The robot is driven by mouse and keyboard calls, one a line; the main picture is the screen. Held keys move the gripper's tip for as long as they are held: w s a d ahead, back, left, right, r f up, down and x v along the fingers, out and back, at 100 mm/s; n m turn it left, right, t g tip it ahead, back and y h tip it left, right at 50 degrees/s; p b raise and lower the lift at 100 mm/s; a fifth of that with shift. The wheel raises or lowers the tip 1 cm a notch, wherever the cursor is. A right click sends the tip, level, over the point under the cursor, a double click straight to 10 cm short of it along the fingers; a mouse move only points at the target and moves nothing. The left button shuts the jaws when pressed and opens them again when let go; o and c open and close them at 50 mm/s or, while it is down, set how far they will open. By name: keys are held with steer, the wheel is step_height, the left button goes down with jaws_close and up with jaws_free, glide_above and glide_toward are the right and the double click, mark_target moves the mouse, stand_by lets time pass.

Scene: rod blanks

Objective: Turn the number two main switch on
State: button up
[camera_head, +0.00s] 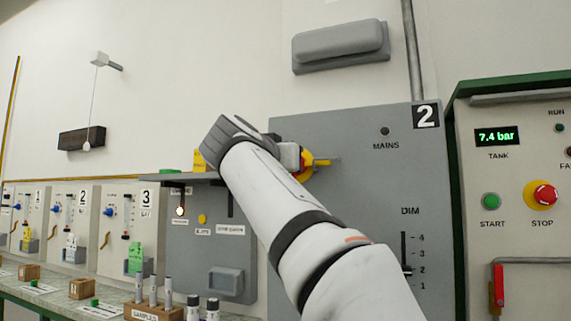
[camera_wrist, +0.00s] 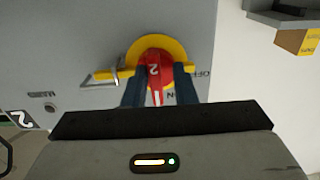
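In the head view my arm hides most of the switch, and only some yellow (camera_head: 318,162) shows by my gripper (camera_head: 303,161).
The MAINS lamp (camera_head: 384,131) looks dark. A yellow bar with a metal loop (camera_wrist: 103,77) sticks out beside the knob. A grey shelf (camera_head: 165,177) is left of the panel. A DIM slider (camera_head: 404,270) is below, and a START/STOP cabinet (camera_head: 510,150) stands right.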

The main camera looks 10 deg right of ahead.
steer(key=shift+o, duration=0.8)
steer(key=shift+s+d+r, duration=0.15)
steer(key=shift+r, duration=0.05)
steer(key=v, duration=0.8)
steer(key=shift+b, duration=0.3)
